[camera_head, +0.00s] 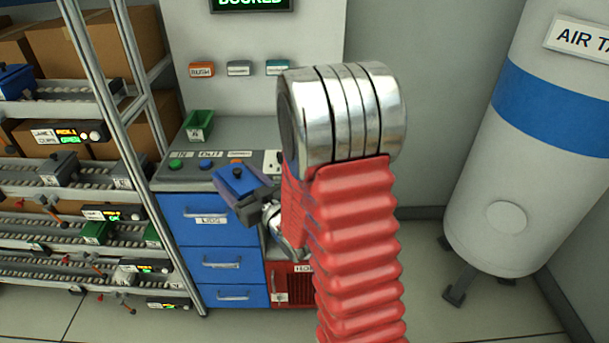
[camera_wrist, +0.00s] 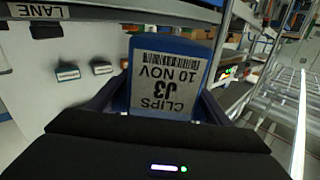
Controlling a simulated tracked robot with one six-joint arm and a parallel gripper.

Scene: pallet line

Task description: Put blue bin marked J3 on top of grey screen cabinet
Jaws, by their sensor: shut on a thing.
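The blue bin marked J3 (camera_head: 238,179) is held in my gripper (camera_head: 247,203), in front of the counter's front edge and above the blue drawers. In the wrist view, the bin (camera_wrist: 170,48) sits between the two fingers, with its white label reading J3, CLIPS, 10 NOV upside down. My gripper (camera_wrist: 164,100) is shut on it. A pale grey upright panel with a green-lit screen (camera_head: 252,4) rises behind the grey counter (camera_head: 240,135); its top is out of view. I cannot tell whether this is the grey screen cabinet.
A green bin (camera_head: 198,125) stands on the counter's left rear. Buttons (camera_head: 206,164) line its front. Blue drawers (camera_head: 226,252) and a red unit (camera_head: 293,284) are below. Roller racks (camera_head: 75,170) with bins stand left; a white air tank (camera_head: 540,150) stands right.

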